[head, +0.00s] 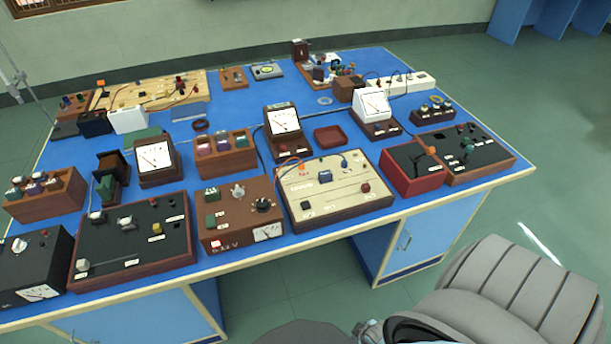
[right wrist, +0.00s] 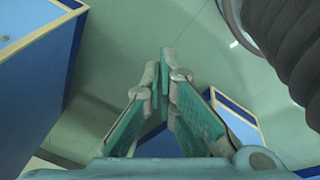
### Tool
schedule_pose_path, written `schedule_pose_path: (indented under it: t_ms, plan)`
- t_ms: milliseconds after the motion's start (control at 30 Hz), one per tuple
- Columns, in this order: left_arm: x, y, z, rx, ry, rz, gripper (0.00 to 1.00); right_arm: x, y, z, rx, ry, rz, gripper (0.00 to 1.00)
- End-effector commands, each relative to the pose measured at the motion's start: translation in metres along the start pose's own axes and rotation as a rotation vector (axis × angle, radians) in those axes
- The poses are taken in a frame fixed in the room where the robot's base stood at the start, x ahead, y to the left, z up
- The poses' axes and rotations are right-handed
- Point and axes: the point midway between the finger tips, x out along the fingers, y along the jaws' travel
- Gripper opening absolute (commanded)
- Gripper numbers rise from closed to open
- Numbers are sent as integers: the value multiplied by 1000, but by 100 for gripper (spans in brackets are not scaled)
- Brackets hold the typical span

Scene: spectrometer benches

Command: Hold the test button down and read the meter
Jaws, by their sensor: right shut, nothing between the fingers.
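Several units with white-dial meters stand on the blue bench; labels are too small to read, so I cannot tell which control is the test button. A brown box (head: 226,208) at the front has knobs, a small green part, a red part and a dial meter (head: 267,232). Upright meters stand behind: one at left (head: 154,156), one in the middle (head: 284,121), one at right (head: 373,104). My right gripper (right wrist: 162,70) is shut and empty in the right wrist view, over green floor, away from the bench top. My left gripper is not in view.
The blue bench (head: 235,263) is crowded. A cream panel (head: 332,186), a black-topped box (head: 132,237) and a red box (head: 412,170) line its front. A blue cabinet (right wrist: 38,85) shows at left in the right wrist view. Open green floor (head: 560,190) lies to the right.

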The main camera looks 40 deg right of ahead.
Motion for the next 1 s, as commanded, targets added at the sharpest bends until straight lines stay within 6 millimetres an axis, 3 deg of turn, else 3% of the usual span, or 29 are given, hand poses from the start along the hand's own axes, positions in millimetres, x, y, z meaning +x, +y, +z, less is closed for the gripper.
schedule_pose_path:
  t_ms: [100,267,400,467,533,600,700,800,1000]
  plan:
    - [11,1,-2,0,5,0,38,-15,43,-71,-175,86,25,0]
    - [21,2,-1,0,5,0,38,-68,78,-164,-491,210,47,0]
    - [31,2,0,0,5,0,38,-140,84,-230,-866,327,76,0]
    - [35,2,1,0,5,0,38,-173,83,-252,-1064,375,101,0]
    - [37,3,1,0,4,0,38,-208,97,-280,-1355,428,172,0]
    - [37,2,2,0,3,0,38,-236,123,-308,-1628,468,275,0]
    - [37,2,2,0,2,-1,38,-270,158,-339,-1920,497,427,0]
    - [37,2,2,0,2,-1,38,-298,181,-358,-2106,500,548,0]
    - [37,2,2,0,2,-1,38,-318,196,-369,-2236,494,644,0]
